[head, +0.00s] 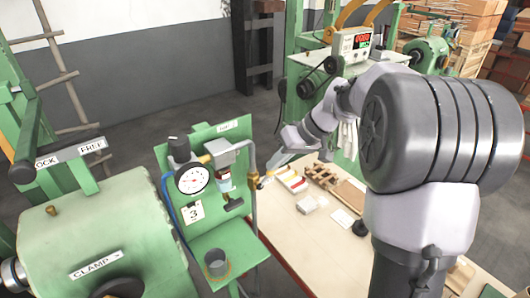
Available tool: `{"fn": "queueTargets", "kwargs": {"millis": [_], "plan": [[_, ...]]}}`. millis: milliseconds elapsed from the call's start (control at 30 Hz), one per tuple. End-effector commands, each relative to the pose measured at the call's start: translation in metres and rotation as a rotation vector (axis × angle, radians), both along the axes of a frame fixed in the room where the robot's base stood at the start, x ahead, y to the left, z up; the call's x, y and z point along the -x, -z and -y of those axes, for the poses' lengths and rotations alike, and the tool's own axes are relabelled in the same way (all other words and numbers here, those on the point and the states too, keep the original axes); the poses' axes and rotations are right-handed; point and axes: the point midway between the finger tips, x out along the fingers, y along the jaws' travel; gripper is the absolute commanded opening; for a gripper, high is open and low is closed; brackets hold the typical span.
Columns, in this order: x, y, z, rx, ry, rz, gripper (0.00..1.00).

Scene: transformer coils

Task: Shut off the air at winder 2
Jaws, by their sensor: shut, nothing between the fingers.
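A green air panel (228,136) stands at the centre with a card reading 3 (193,212), not 2. It carries a round white gauge (193,180), a black-knobbed regulator (178,149), a grey block (221,153) with a clear bowl below, and a black lever-like part (234,205). Hoses run down both sides. Whether the air is on or off I cannot tell. My gripper (264,180) is small in view, just right of the panel, shut and empty. Its pointed end is near the grey hose; contact is unclear. No number 2 shows.
A green winder (100,240) marked CLAMP fills the lower left, with a LOCK/FREE plate (70,154) above it. A workbench (305,250) with wooden parts and coloured items lies right of the panel. Grey floor is open behind the panel.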

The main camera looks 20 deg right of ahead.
Motion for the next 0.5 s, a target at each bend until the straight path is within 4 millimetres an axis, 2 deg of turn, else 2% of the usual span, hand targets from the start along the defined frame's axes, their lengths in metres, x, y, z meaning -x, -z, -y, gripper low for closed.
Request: {"fn": "queueTargets", "kwargs": {"millis": [200, 500], "plan": [[-0.005, 0.008, 0.016, -0.194, 0.003, -0.065, 0.00], [-0.010, 0.027, 0.030, -0.443, 0.001, -0.146, 0.00]]}}
